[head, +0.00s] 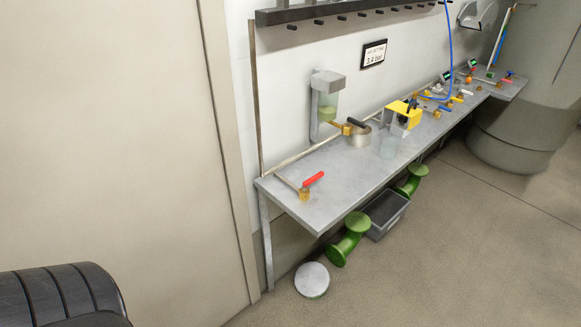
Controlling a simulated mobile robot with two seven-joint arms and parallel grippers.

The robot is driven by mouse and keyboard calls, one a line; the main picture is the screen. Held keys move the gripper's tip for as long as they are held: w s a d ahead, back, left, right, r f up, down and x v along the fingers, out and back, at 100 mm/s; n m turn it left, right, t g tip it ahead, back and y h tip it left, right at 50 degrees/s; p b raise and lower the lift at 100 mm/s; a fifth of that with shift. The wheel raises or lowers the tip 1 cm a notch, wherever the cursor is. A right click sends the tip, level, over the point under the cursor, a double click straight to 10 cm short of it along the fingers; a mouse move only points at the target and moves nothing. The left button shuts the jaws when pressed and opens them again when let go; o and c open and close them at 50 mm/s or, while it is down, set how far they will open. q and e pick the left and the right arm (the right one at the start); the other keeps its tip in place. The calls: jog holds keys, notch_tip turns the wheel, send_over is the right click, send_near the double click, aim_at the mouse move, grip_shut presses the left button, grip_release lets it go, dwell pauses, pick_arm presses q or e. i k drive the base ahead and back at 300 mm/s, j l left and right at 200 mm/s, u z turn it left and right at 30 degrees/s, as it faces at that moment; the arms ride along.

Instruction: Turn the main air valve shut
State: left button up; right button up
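A brass valve (304,194) with a red lever handle (314,179) sits on the near left end of a long grey bench (325,209). Its red lever slants up to the right. A thin pipe reaches the valve from the wall side. Another brass valve (347,129) with a black lever (357,123) is on the wall pipe beside a clear filter bowl (327,106). No label marks either as the main valve. More small fittings with coloured handles, too small to tell apart, are at the far end. Neither gripper is in view.
A yellow device (404,114) and a blue hose (451,50) are farther along the bench. A black ribbed object (62,292) is at lower left. Floor at right is clear.

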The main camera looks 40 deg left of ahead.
aim_at(318, 176)
jog(key=i+j+u, duration=0.35)
jog(key=j, duration=0.15)
jog(key=i+j+u, duration=0.3)
jog(key=j, duration=0.15)
jog(key=k, duration=0.1)
